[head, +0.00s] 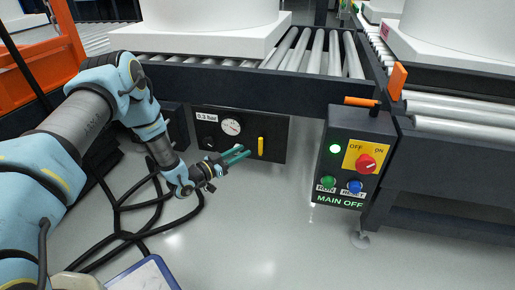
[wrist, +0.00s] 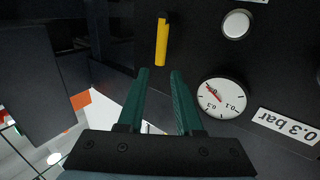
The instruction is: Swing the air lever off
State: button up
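The yellow air lever (head: 260,146) is on a black panel (head: 276,128) under the roller conveyor. It points straight up and down in the head view. In the wrist view the lever (wrist: 162,43) lies just beyond my fingertips. My gripper (head: 246,153) is just left of the lever and in front of the panel. Its two green fingers are apart with nothing between them, as the wrist view (wrist: 160,73) shows. The gauge (head: 231,127) beside the lever sits near a "0.3 bar" label (head: 206,117); it also shows in the wrist view (wrist: 221,98).
A control box (head: 330,152) with a red switch (head: 365,163), green and blue buttons and "MAIN OFF" text hangs right of the panel. Conveyor rollers (head: 317,52) carry white tanks above. Black hoses (head: 120,208) lie on the floor at left. Floor below the panel is clear.

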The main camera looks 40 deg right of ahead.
aim_at(261, 145)
jog(key=d+b, duration=0.3)
jog(key=d, duration=0.5)
grip_shut()
jog(key=shift+f, duration=0.1)
dwell(1.2)
